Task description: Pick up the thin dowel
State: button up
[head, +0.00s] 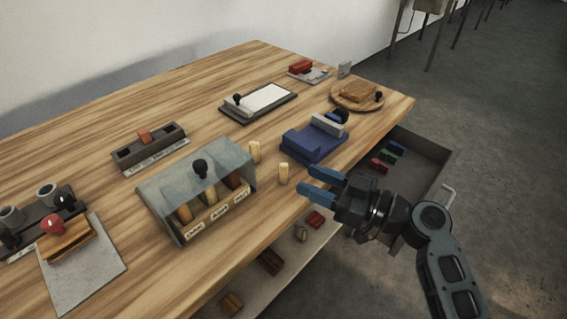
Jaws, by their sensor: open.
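Two pale wooden dowels stand upright near the table's front edge. The nearer dowel (283,174) stands alone, and the farther dowel (254,152) stands by the right end of the grey-green box. They look close in thickness, so I cannot tell surely which is the thin one. My gripper (307,178) has two blue fingers, open and empty, pointing left. The nearer dowel is just left of the fingertips, apparently outside the jaws with a small gap.
The grey-green box (160,186) with a black knob and labelled compartments stands left of the dowels. A blue block-like fixture (313,145) stands behind my gripper. An open drawer (420,158) juts out at right. A lower shelf (290,262) holds small blocks.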

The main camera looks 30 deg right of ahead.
aim_at(284, 182)
jog(key=x, duration=0.2)
jog(key=shift+w+a+r+p, duration=0.1)
jog(key=shift+w+p, duration=0.15)
jog(key=shift+p, duration=0.1)
jog(key=shift+d+f+p+x, duration=0.1)
jog(key=shift+p+x, duration=0.2)
jog(key=shift+x, duration=0.55)
jog(key=shift+d+f+p+x, duration=0.15)
jog(key=shift+p+x, duration=0.1)
jog(key=shift+x, duration=0.6)
jog(key=shift+d+f+p+x, duration=0.1)
jog(key=shift+p+x, duration=0.2)
jog(key=shift+x, duration=0.55)
jog(key=shift+w, duration=0.2)
grip_shut()
